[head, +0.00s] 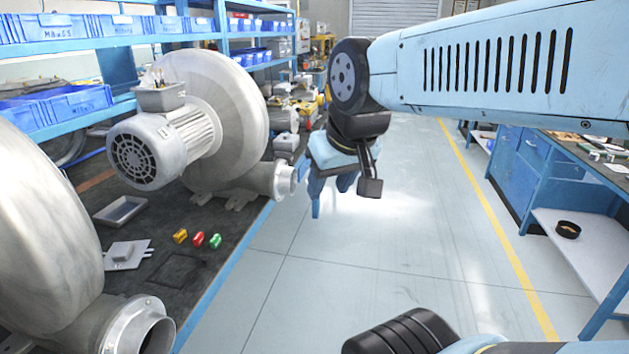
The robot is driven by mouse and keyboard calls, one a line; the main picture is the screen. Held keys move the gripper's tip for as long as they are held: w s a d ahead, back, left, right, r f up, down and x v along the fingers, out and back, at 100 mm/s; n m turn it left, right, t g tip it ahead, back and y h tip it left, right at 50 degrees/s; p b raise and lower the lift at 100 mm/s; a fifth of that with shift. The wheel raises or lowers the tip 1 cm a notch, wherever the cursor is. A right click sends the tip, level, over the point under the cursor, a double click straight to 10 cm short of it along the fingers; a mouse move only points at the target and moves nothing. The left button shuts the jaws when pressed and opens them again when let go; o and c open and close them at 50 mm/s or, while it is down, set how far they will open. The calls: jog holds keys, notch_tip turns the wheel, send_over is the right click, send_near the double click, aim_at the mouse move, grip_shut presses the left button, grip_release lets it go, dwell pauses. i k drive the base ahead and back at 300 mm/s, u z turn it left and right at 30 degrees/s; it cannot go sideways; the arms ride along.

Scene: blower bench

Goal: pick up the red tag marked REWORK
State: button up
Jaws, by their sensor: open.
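A small red piece (198,239) lies on the dark bench top (178,272), between a yellow piece (180,236) and a green piece (215,241). It is the only small red thing near the bench's front edge that could be the red tag; any lettering on it is too small to read. My gripper (330,196) is open and empty, pointing down. It hangs to the right of the bench edge in the picture, above the floor, apart from the red piece and to its upper right.
A large blower with a motor (152,147) stands behind the small pieces, and a second blower housing (42,230) is at left. A grey tray (120,210) and a metal plate (124,254) lie left of them. A blue workbench (520,165) stands right; the floor between is clear.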

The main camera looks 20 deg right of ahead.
aim_at(199, 238)
jog(key=z, duration=0.05)
jog(key=k, duration=0.3)
jog(key=z, duration=0.4)
jog(key=i, duration=1.6)
jog(key=u, duration=0.55)
